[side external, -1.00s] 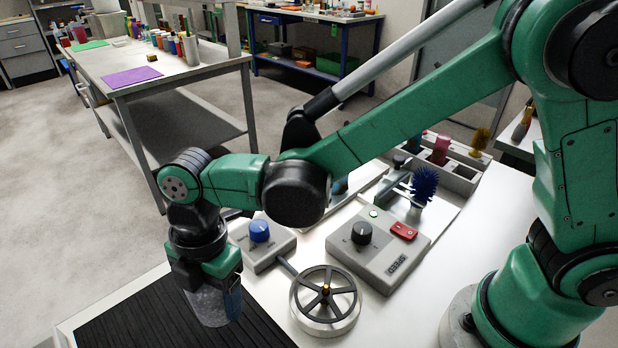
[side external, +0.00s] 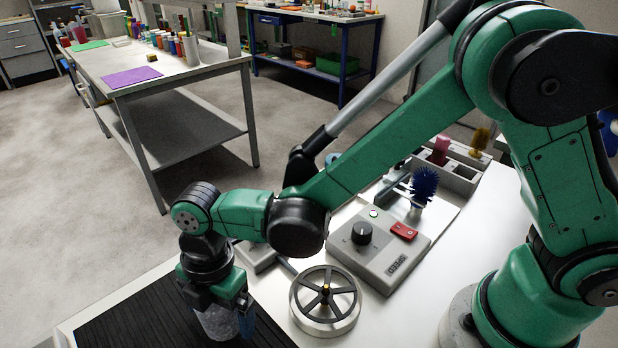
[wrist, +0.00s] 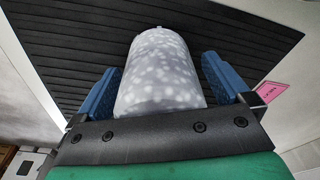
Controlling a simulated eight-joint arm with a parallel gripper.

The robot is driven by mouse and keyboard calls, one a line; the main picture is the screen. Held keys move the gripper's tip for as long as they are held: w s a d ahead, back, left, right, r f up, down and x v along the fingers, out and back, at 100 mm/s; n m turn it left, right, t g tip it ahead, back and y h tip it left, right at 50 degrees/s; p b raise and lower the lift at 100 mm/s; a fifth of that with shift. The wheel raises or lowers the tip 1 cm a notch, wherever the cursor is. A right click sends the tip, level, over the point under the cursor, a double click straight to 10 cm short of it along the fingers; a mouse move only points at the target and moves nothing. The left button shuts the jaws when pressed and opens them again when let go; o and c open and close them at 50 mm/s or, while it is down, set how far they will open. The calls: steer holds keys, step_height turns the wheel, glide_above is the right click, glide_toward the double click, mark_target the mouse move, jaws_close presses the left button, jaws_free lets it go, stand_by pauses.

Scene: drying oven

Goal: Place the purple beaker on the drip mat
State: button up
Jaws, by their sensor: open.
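The beaker (side external: 214,322) looks pale greyish purple with white speckles. In the side external view it is upright over the black ribbed drip mat (side external: 130,325) and appears to stand on it. My gripper (side external: 221,308) points down around its upper part, and hides its top. In the wrist view the beaker (wrist: 158,78) lies between the two blue fingers of my gripper (wrist: 160,85). The fingers are open, with a gap showing on each side of it. The ribbed mat (wrist: 60,40) fills the background there. The exact contact under the beaker is hard to see.
A spoked handwheel (side external: 325,300) stands right of the mat. Behind it are a grey control box (side external: 380,255) with a black knob and red switch, a blue brush (side external: 424,186) and a compartment rack (side external: 462,175). A pink label (wrist: 271,91) shows in the wrist view.

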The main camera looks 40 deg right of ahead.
steer(key=shift+r, duration=0.1)
steer(key=r, duration=0.4)
steer(key=d+r, duration=0.1)
steer(key=r, duration=0.6)
steer(key=shift+w+d+r, duration=0.15)
steer(key=shift+w+r, duration=0.1)
steer(key=shift+r, duration=0.05)
steer(key=shift+w+d+r+m, duration=0.1)
steer(key=shift+d+r+m, duration=0.15)
steer(key=shift+d+m, duration=0.05)
steer(key=s+d+m+t, duration=0.1)
steer(key=d+m+t, duration=0.3)
steer(key=d+m, duration=0.6)
steer(key=s+d+m+t+h, duration=0.1)
steer(key=d+m+t, duration=0.2)
steer(key=d+m, duration=0.8)
steer(key=shift+s+d+m+t, duration=0.3)
steer(key=shift+s+m+t, duration=0.1)
steer(key=shift+m, duration=0.1)
